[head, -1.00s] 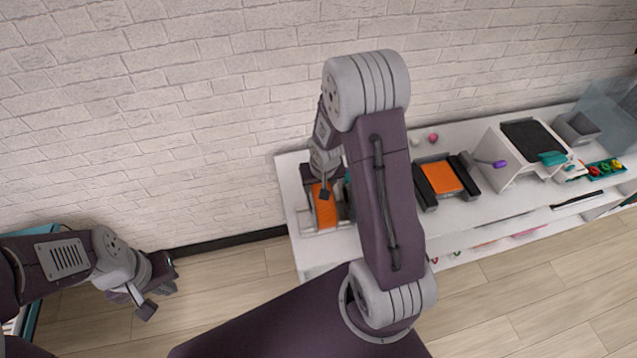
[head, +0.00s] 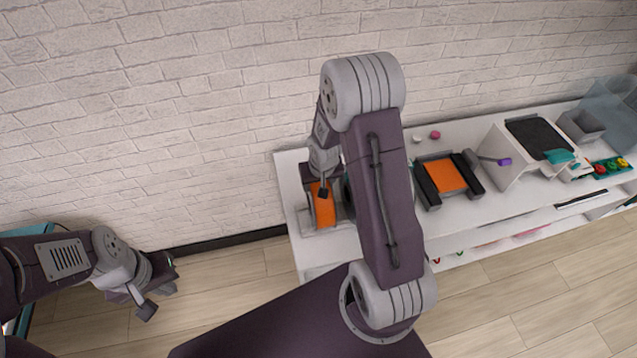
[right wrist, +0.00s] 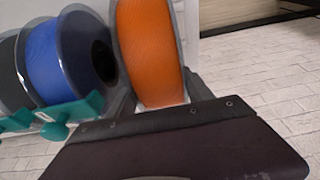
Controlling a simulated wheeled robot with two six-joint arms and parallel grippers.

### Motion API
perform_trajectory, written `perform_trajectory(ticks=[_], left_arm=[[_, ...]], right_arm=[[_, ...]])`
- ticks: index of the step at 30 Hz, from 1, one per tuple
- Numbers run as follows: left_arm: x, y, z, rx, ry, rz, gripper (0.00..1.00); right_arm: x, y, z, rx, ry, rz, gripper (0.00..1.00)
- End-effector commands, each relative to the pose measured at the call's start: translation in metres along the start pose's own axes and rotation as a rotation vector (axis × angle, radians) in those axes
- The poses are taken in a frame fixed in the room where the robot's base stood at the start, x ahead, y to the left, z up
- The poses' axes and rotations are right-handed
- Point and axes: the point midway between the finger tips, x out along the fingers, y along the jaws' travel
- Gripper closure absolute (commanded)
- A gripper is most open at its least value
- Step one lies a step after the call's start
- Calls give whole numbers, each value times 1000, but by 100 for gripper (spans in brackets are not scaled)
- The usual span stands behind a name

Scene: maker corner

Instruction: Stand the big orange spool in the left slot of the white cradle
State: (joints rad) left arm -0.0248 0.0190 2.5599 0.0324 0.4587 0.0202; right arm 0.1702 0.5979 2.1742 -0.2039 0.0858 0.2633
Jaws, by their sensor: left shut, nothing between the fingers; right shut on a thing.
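The big orange spool (head: 323,211) is at the left end of the white table, under my right gripper (head: 320,186). In the right wrist view the orange spool (right wrist: 148,50) sits between the two grey fingers of my right gripper (right wrist: 160,100), which is shut on it. A pale frame, seemingly the white cradle (head: 307,228), shows low around the spool. The slot and the spool's lower contact are hidden, so I cannot tell whether it is seated. My left gripper (head: 171,275) is shut and empty, far left, over the floor.
A blue spool (right wrist: 58,62), a dark spool (right wrist: 12,85) and a teal part (right wrist: 70,115) are close beside the orange spool. A dark device with an orange bed (head: 446,176) and a white stand (head: 508,165) are further right. A brick wall is behind.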

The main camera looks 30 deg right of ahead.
Motion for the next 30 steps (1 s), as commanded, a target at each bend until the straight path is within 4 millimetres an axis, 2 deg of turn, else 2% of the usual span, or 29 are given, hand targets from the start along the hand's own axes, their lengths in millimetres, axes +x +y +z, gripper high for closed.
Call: perform_trajectory(ticks=[3, 4, 6, 14, 17, 20, 27, 30], left_arm=[[0, 0, 0, 0, 0, 0, 100], [0, 0, 0, 0, 0, 0, 100], [0, 0, 0, 0, 0, 0, 100], [0, 0, 0, 0, 0, 0, 100], [-2, 0, 0, 0, 0, 0, 100], [-8, 0, -1, 0, 0, 0, 100], [-6, 0, 0, 0, 0, 0, 100], [-6, 0, 0, 0, 0, 0, 100]], right_arm=[[-1, 0, -2, 0, 4, 0, 96], [-1, 0, -2, 0, 4, 0, 35], [-1, 0, -1, 0, 3, 0, 16], [1, 0, 1, 0, -3, 0, 16], [-5, 0, 0, 0, -2, 1, 16], [-24, 0, -1, 0, 2, 0, 16], [-73, 0, -1, 0, 6, -1, 16], [-85, 0, -1, 0, 3, 0, 16]])
